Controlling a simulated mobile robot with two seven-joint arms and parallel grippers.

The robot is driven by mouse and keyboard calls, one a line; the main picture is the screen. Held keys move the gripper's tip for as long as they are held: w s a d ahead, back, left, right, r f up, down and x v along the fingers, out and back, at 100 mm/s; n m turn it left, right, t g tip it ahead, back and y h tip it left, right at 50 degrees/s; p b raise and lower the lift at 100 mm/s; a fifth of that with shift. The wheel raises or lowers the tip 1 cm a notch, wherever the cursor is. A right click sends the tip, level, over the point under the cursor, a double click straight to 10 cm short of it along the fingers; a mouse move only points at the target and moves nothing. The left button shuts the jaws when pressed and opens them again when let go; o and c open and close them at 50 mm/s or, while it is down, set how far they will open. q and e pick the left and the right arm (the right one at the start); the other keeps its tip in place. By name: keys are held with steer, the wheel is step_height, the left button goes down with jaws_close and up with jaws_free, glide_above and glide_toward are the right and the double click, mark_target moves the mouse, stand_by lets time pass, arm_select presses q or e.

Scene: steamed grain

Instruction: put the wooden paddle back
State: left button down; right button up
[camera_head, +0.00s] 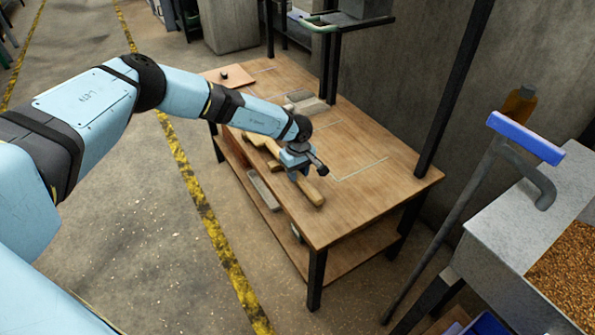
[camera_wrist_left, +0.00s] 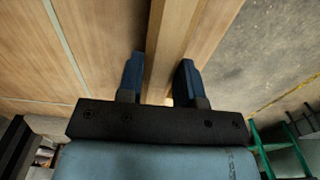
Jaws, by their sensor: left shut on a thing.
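The wooden paddle (camera_head: 311,193) is a pale wooden bar at the long left edge of the wooden table (camera_head: 350,209). My left gripper (camera_head: 297,170) is over it and shut on it. In the left wrist view, the paddle's shaft (camera_wrist_left: 175,35) runs between the two blue fingers of the left gripper (camera_wrist_left: 160,78). The arm hides part of the paddle in the head view. I cannot tell whether it rests on the table or is slightly raised. My right gripper is not in view.
Grey blocks (camera_head: 305,102) and a brown board (camera_head: 229,76) with a dark knob lie farther back on the table. Black posts rise at its wall side. A metal bin of grain (camera_head: 568,270) stands at the right. The table's near right part is clear.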

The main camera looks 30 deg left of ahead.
arm_select(q)
steer(key=shift+w+a, duration=0.15)
steer(key=shift+a, duration=0.1)
steer(key=shift+w+a+b, duration=0.35)
steer(key=shift+a+b, duration=0.1)
steer(key=shift+a, duration=0.2)
stand_by(0.4)
steer(key=shift+f, duration=0.15)
steer(key=c, duration=0.7)
jaws_free()
